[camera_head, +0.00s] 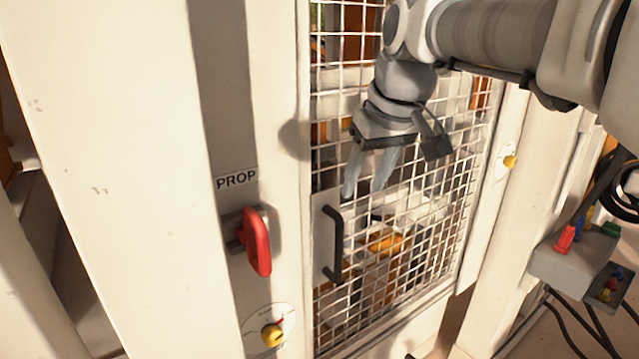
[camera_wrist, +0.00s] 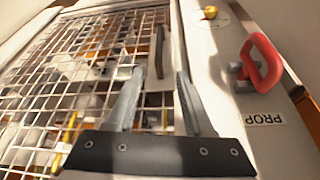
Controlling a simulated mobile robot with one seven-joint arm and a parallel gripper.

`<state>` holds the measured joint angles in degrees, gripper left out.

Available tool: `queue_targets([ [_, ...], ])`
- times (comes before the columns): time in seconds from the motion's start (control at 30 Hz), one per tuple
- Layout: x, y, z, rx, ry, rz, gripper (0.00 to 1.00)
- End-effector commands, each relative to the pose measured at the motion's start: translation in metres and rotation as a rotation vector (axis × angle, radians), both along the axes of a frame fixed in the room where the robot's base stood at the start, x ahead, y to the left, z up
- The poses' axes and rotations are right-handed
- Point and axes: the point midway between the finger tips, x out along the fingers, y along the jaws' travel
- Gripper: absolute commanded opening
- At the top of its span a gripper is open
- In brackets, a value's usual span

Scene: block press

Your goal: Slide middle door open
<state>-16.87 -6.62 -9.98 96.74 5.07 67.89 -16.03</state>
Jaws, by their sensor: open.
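The middle door (camera_head: 425,205) is a white-framed wire mesh panel, and it looks shut against the post on its left. Its black bar handle (camera_head: 335,243) stands upright on a white plate at the door's left side. My gripper (camera_head: 366,192) is open and empty, in front of the mesh, just above and a little right of the handle. In the wrist view the handle (camera_wrist: 160,52) lies beyond the fingertips, between them in the picture. The gripper (camera_wrist: 160,75) shows no contact with it.
A red lever (camera_head: 257,242) sits on the post left of the door, under a PROP label (camera_head: 237,179). A yellow knob (camera_head: 271,334) is below it, and another knob (camera_head: 509,161) is right of the door. A grey box with colored buttons (camera_head: 573,255) and cables stand at the right.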

Motion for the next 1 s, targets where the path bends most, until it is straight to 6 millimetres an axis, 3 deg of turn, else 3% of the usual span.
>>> queue_targets([
  [0.37,0.012,0.006,-0.013,-0.005,0.005,0.017,0.52],
  [1.0,0.057,0.026,-0.134,-0.006,0.006,0.017,0.52],
])
